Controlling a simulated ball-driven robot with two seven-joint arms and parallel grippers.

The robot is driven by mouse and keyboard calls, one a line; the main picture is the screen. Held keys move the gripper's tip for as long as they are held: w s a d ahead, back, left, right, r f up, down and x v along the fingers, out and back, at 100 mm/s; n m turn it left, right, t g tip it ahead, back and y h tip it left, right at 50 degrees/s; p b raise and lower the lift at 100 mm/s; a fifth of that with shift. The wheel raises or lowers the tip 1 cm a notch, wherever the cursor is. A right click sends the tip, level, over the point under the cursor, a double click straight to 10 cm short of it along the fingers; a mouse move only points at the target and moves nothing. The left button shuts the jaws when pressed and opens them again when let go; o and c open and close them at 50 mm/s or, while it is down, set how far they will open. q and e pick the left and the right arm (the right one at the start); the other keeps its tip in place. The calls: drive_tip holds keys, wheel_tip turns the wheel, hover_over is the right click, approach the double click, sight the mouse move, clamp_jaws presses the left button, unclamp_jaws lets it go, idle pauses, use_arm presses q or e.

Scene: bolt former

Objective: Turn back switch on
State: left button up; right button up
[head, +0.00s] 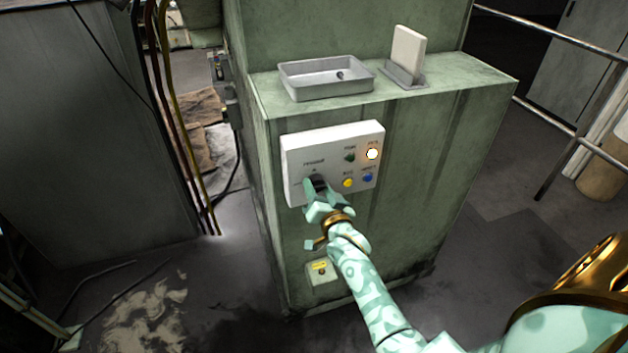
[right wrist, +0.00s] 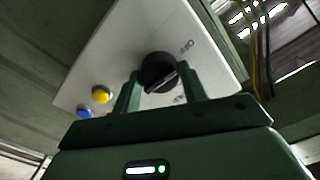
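A white control panel (head: 297,150) is on the front of the green machine cabinet. A black rotary switch (head: 319,183) sits at the panel's lower left, partly hidden by my right gripper. My right gripper (head: 316,190) is at the switch. In the right wrist view the switch knob (right wrist: 158,72) lies between the two fingers (right wrist: 160,88), one on each side; whether both touch it I cannot tell. The panel (right wrist: 150,35) also shows there, with lettering near the knob. My left gripper is not in view.
The panel has a lit lamp (head: 372,154), a dark green button (head: 350,157), a yellow button (head: 348,182) and a blue button (head: 368,177). A metal tray (head: 325,92) and a white card in a holder (head: 407,50) stand on the ledge. A yellow-topped box (head: 321,269) is below.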

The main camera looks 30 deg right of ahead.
drive_tip(key=shift+c, duration=1.2)
drive_tip(key=m+p, duration=0.1)
drive_tip(key=m, duration=0.1)
drive_tip(key=shift+r+m+p, duration=0.2)
drive_tip(key=shift+m+p, duration=0.1)
drive_tip(key=shift+p, duration=0.1)
drive_tip(key=shift+m+p, duration=0.3)
drive_tip(key=shift+m, duration=0.4)
drive_tip(key=shift+f+m, duration=0.15)
drive_tip(key=shift+m, duration=0.65)
drive_tip(key=m+p, duration=0.1)
drive_tip(key=m, duration=0.1)
drive_tip(key=shift+m, duration=0.4)
drive_tip(key=shift+m+p, duration=0.45)
drive_tip(key=shift+m, duration=0.45)
drive_tip(key=shift+f+m, duration=0.1)
drive_tip(key=shift+m, duration=0.4)
drive_tip(key=o, duration=1.2)
